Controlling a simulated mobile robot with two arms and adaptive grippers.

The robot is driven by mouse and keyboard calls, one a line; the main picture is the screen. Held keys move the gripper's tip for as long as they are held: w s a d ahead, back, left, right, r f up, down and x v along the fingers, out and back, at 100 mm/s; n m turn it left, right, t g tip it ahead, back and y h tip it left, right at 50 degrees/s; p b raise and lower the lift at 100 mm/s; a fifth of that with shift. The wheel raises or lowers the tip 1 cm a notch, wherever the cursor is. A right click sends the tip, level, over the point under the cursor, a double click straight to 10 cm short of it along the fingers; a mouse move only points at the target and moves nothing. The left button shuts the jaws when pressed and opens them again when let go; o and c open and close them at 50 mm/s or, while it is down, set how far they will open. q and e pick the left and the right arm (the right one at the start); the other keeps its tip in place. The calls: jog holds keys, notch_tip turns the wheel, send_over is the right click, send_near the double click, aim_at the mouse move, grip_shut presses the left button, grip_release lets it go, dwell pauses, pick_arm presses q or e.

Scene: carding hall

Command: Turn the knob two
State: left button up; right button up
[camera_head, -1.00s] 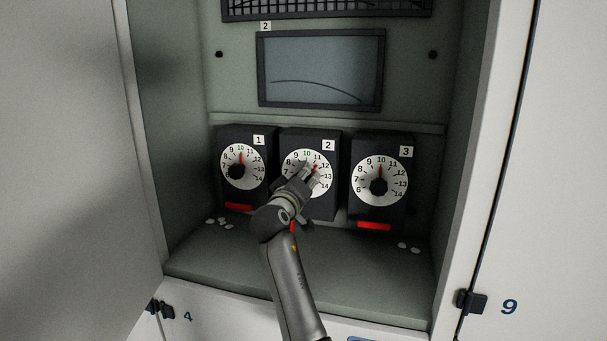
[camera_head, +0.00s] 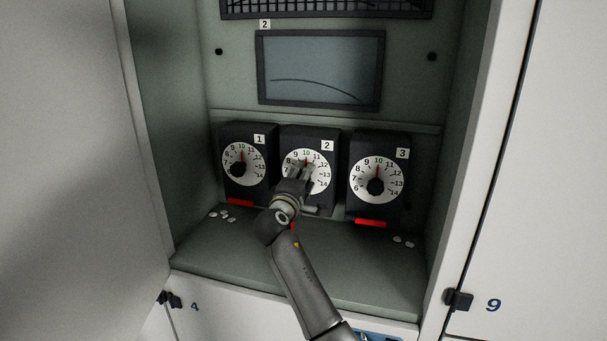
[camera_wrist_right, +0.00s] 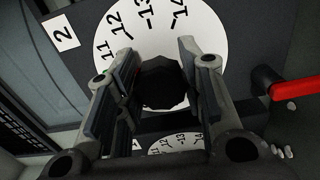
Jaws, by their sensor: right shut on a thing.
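Knob two (camera_wrist_right: 163,84) is a black faceted knob on the white dial of the middle dark box, labelled 2 (camera_head: 327,146). My right gripper (camera_head: 303,177) reaches it from below and hides most of it in the head view. In the wrist view the two fingers of my right gripper (camera_wrist_right: 160,88) stand on either side of the knob and are shut on it. A red pointer on the white dial (camera_head: 319,166) stands close to the 10, which looks green. The lower left of this dial is hidden. My left gripper is not in view.
Dial boxes 1 (camera_head: 258,184) and 3 (camera_head: 398,203) stand close on either side, each with a red bar below. Small pale pieces lie on the cabinet shelf (camera_head: 330,270). A dark screen (camera_head: 320,70) is above. Cabinet walls and doors enclose both sides.

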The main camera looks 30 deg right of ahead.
jog(key=shift+f+n, duration=0.1)
jog(key=shift+n, duration=0.2)
jog(key=o, duration=1)
jog(key=shift+a, duration=0.1)
jog(key=shift+o, duration=0.2)
jog(key=shift+s, duration=0.1)
jog(key=v, duration=1.2)
